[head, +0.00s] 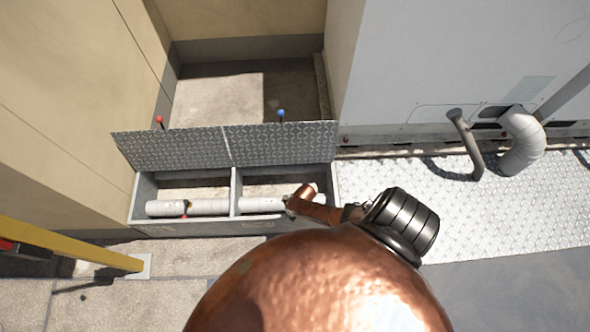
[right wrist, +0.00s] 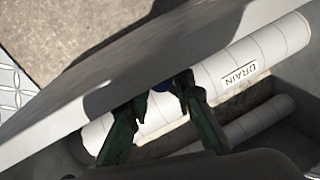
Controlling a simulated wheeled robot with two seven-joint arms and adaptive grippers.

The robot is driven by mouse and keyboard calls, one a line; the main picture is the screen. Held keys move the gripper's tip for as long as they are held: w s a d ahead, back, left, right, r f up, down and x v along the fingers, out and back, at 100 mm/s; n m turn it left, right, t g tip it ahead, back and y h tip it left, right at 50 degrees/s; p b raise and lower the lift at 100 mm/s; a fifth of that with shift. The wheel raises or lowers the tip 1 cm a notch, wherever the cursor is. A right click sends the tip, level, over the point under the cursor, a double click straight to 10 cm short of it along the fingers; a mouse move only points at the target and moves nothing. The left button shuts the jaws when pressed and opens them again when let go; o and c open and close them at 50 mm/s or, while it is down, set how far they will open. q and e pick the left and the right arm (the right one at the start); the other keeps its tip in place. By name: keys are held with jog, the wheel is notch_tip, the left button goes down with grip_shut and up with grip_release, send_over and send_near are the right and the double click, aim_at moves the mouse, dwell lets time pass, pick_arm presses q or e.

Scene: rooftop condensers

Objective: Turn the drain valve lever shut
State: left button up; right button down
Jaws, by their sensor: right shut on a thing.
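The same pipe shows in the head view (head: 260,204). Most of the lever is hidden by the fingers and the grey panel edge. In the head view my right arm covers the lever, reaching into the right compartment. My left gripper is in neither view.
The box's checker-plate lid (head: 170,149) stands open behind the compartments, with a red knob (head: 159,120) and a blue knob (head: 281,114) above it. The left compartment holds another white pipe (head: 208,207). A yellow rail (head: 75,246) is at left; a bent pipe (head: 522,140) at right.

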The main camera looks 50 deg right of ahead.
jog(key=shift+s, duration=0.15)
jog(key=c, duration=1.7)
grip_release()
jog(key=shift+o, duration=0.2)
jog(key=shift+r, duration=0.1)
notch_tip(320, 180, up, 12)
jog(key=s+d, duration=0.1)
jog(key=shift+s+f, duration=0.2)
jog(key=shift+s, duration=0.15)
jog(key=shift+d, duration=0.1)
